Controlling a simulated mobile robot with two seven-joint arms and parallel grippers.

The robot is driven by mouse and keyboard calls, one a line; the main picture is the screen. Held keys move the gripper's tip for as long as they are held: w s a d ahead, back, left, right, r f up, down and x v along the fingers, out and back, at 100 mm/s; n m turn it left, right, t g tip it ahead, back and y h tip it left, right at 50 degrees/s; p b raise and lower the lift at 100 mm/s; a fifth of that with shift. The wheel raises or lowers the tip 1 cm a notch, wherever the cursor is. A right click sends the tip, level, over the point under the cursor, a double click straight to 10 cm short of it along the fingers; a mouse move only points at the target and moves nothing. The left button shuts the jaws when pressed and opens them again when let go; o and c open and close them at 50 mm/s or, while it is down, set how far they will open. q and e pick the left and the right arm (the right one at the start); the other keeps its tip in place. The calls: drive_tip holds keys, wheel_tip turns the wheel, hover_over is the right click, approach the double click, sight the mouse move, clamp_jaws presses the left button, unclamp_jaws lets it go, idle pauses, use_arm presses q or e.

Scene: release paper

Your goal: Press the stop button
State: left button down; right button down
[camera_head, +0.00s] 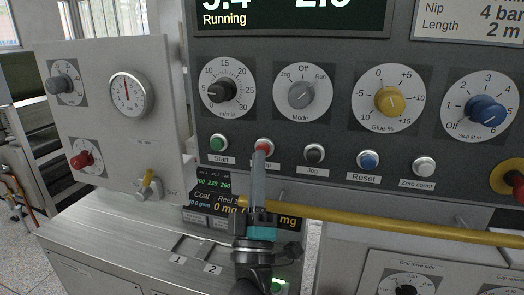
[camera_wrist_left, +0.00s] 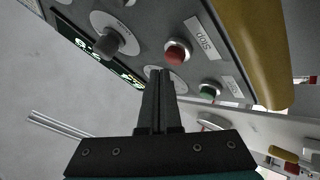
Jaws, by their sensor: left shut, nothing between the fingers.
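The red stop button (camera_head: 264,145) is on the grey control panel, between the green start button (camera_head: 218,142) and the black jog button (camera_head: 314,153). My left gripper (camera_head: 259,156) is shut and empty. Its fingertips overlap the lower part of the stop button and its label in the head view. In the left wrist view the red stop button (camera_wrist_left: 176,54) shows beside its "Stop" label, just up and right of the shut fingertips (camera_wrist_left: 160,72). I cannot tell whether they touch. The screen (camera_head: 270,15) reads "Running". My right gripper is not in view.
A yellow bar (camera_head: 380,224) runs across below the buttons. Dials, such as the mode knob (camera_head: 302,95), sit above them. A blue reset button (camera_head: 369,160) and a white zero-count button (camera_head: 424,167) are to the right. A side panel (camera_head: 110,70) stands at left.

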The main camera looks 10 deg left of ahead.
use_arm(q)
drive_tip(key=shift+w, duration=0.15)
idle(0.4)
drive_tip(key=shift+w, duration=0.7)
idle(0.7)
drive_tip(key=shift+s, duration=0.85)
drive_tip(key=shift+s+p, duration=0.9)
drive_tip(key=shift+s, duration=1.6)
